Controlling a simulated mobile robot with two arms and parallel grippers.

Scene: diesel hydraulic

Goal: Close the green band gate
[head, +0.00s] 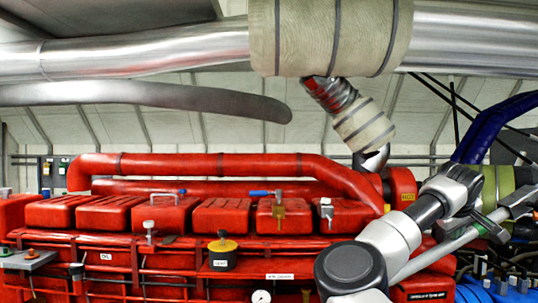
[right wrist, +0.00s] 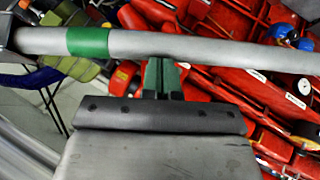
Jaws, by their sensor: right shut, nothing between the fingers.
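The gate's pale grey tube with a green band (right wrist: 87,41) crosses the upper part of the right wrist view, the band left of centre. In the head view a grey tube (head: 437,250), which looks like the same one, slants up to the right behind my right arm; I cannot make out its band there. My right gripper (head: 492,228) is at this tube's upper right part. In the right wrist view its fingers (right wrist: 161,76) are shut and empty, their tips right at the tube's lower edge; I cannot tell whether they touch. My left gripper is out of view.
A large red engine (head: 180,225) with pipes and covers fills the left and middle. Silver ducting (head: 140,52) runs overhead. Blue parts (head: 500,290) lie at the lower right.

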